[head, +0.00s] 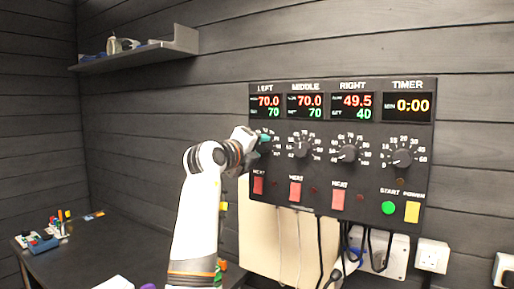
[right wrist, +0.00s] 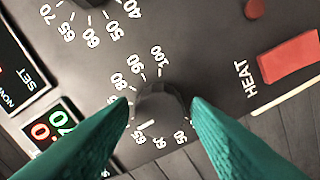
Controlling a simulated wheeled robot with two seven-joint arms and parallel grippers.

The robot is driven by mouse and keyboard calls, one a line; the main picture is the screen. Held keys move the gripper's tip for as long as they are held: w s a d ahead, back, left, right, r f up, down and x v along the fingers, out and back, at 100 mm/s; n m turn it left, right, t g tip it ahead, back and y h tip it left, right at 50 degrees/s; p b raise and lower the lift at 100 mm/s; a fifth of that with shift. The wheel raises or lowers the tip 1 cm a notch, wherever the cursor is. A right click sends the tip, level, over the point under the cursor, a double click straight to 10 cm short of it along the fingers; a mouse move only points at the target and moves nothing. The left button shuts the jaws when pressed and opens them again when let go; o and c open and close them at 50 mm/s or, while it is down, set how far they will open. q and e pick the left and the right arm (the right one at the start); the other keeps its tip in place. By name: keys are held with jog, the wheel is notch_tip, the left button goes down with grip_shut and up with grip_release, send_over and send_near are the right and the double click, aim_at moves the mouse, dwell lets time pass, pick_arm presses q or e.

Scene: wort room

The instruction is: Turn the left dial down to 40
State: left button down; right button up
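The control panel (head: 345,190) hangs on the wall with LEFT, MIDDLE, RIGHT and TIMER columns. The left display (head: 265,106) shows 70.0 in red above a green 70. The left dial is mostly hidden behind my right gripper (head: 261,144) in the head view. In the right wrist view the dark left dial (right wrist: 162,103) sits between the two green fingertips of my right gripper (right wrist: 161,104). A narrow gap seems to show on each side, so the fingers look open around it. The dial's white pointer mark faces the lower left there. My left gripper is not in view.
The middle dial (head: 303,146), right dial (head: 347,153) and timer dial (head: 402,158) stand to the right. Red heat switches (head: 295,191) sit below, with a green start button (head: 388,208) and yellow power switch (head: 411,212). Cables hang under the panel. A shelf (head: 140,53) is at upper left.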

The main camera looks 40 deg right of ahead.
jog(key=c, duration=0.7)
jog(key=shift+o, duration=0.2)
jog(key=shift+n, duration=0.3)
jog(key=n+b, duration=0.1)
jog(key=n, duration=0.9)
jog(key=shift+n, duration=0.3)
jog(key=n, duration=1.2)
jog(key=shift+f+n+p, duration=0.1)
jog(key=shift+n+p, duration=0.3)
